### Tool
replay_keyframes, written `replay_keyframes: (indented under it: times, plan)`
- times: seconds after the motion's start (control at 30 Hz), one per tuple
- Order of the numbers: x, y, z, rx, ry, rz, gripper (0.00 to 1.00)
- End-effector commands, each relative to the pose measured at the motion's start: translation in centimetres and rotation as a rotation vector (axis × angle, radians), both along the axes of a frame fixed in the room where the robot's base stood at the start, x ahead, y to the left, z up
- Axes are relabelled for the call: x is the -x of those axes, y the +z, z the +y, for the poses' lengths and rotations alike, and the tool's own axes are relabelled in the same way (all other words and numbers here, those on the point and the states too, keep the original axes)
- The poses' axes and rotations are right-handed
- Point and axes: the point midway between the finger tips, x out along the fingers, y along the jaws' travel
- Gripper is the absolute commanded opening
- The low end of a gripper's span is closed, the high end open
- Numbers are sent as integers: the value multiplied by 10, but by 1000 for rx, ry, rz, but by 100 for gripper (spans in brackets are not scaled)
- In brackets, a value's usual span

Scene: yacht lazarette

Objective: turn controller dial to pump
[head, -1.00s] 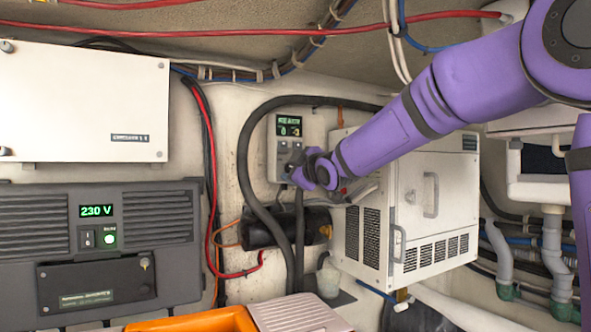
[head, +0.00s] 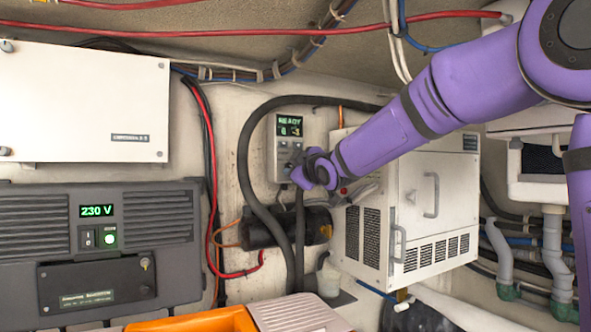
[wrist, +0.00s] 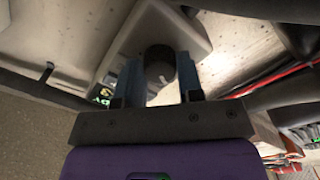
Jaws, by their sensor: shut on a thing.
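The controller (head: 283,149) is a pale upright box on the back wall, with a small green-lit display (head: 289,126) that appears to read "READY". In the wrist view the controller (wrist: 185,35) is seen close up, with its round black dial (wrist: 159,63) between the two fingers. My gripper (wrist: 160,80) is shut on the dial, one finger on each side. In the head view my gripper (head: 297,172) is at the controller's lower part, and my wrist hides most of the dial. The dial's pointer and markings cannot be read.
A thick black hose (head: 243,165) loops around the controller. A black cylinder (head: 262,228) sits below, and a white vented cabinet (head: 365,225) stands just right under my arm. A grey 230 V unit (head: 95,250) and a white box (head: 85,100) are at left.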

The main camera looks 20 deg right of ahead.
Motion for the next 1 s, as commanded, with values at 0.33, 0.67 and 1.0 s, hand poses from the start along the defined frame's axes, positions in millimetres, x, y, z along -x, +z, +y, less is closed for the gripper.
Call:
replay_keyframes:
  times: [0.33,0.67,1.0]
  plan:
    - [0,-1,0,-269,-1,56,10]
    - [0,-1,0,-516,-1,105,10]
    - [0,-1,0,-652,-1,132,10]
